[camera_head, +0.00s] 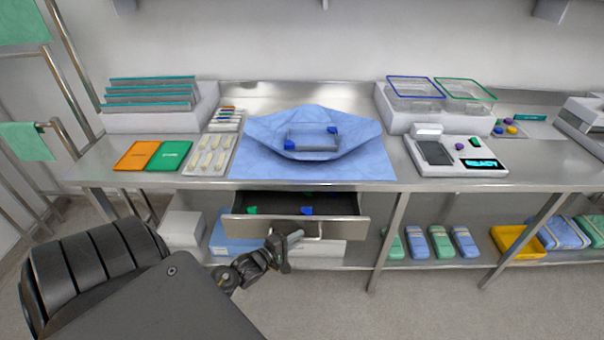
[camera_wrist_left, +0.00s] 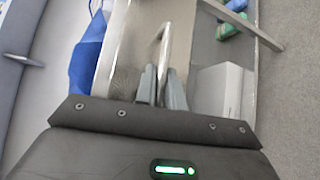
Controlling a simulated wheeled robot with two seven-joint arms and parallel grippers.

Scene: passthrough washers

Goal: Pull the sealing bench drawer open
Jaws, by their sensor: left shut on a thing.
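The sealing bench drawer (camera_head: 340,229) is under the steel bench, pulled out part of the way, with its dark inside in sight. Green and blue items (camera_head: 306,210) lie in it. My left gripper (camera_head: 290,240) is at the front of the drawer, shut on the drawer's bar handle (camera_head: 318,231). In the left wrist view the two fingers (camera_wrist_left: 162,90) close around the handle (camera_wrist_left: 164,48), which runs up between them. My right gripper is not in view.
On the bench top (camera_head: 410,204) lie a blue wrap (camera_head: 350,165) with a tray, orange and green cards (camera_head: 136,155), and a sealing device (camera_head: 455,156). A lower shelf (camera_head: 385,258) holds wrapped packs (camera_head: 440,241) and a yellow tray (camera_head: 512,242). Open floor lies in front.

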